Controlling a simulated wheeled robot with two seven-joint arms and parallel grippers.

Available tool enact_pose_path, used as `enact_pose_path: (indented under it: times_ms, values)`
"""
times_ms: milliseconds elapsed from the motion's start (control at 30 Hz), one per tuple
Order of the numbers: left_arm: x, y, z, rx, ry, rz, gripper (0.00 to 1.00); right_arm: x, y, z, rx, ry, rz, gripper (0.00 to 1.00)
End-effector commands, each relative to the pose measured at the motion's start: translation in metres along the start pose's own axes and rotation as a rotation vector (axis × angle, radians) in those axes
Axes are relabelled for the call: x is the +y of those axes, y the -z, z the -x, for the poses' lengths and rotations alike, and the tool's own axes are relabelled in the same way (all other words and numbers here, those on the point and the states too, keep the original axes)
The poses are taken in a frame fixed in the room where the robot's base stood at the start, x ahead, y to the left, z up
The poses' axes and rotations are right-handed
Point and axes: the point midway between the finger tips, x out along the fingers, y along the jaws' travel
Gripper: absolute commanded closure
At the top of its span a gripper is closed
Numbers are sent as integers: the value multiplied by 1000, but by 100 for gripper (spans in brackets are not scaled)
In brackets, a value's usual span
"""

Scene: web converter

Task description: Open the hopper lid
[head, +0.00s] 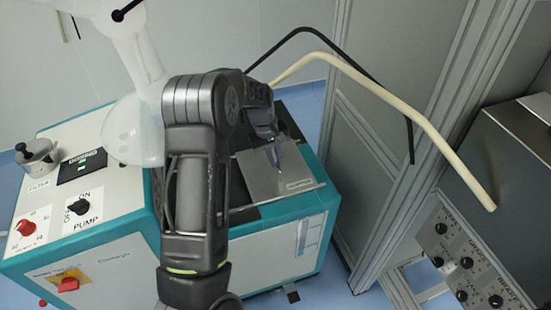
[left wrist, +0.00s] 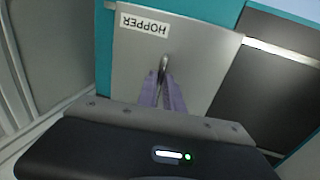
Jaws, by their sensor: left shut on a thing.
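The hopper lid (head: 262,178) is a flat grey metal plate on top of the teal and white machine (head: 275,254). In the left wrist view the hopper lid (left wrist: 195,52) carries a white HOPPER label (left wrist: 144,24) and a small metal handle (left wrist: 163,63). My left gripper (head: 277,162) is over the lid. In the left wrist view its purple fingers (left wrist: 163,78) are shut on the handle. The lid appears to lie closed. My arm hides part of the machine top. My right gripper is not in view.
A PUMP knob (head: 80,207), a red knob (head: 26,227) and a yellow-backed red switch (head: 68,284) are on the machine's left part. A cream hose (head: 400,105) and a black hose (head: 375,82) arch at right, beside a grey framed cabinet and a control panel (head: 465,262).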

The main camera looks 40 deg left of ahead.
Motion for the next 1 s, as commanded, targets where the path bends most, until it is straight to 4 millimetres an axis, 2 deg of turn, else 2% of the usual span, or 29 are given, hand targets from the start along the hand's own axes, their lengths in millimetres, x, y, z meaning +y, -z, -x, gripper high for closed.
enact_pose_path:
  times_ms: [133,367,633,667,700,900,1000]
  values:
    - [-8,1,1,2,0,3,100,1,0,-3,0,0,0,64]
    - [-41,1,8,2,-1,3,100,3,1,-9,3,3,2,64]
    - [-42,1,9,2,-1,0,100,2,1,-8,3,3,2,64]
    - [-42,1,9,2,-1,0,88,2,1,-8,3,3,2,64]
    - [-42,1,9,2,-1,0,84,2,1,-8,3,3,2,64]
    - [-42,0,9,1,-1,0,68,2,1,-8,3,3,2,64]
    - [-42,0,8,1,0,0,68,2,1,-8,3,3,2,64]
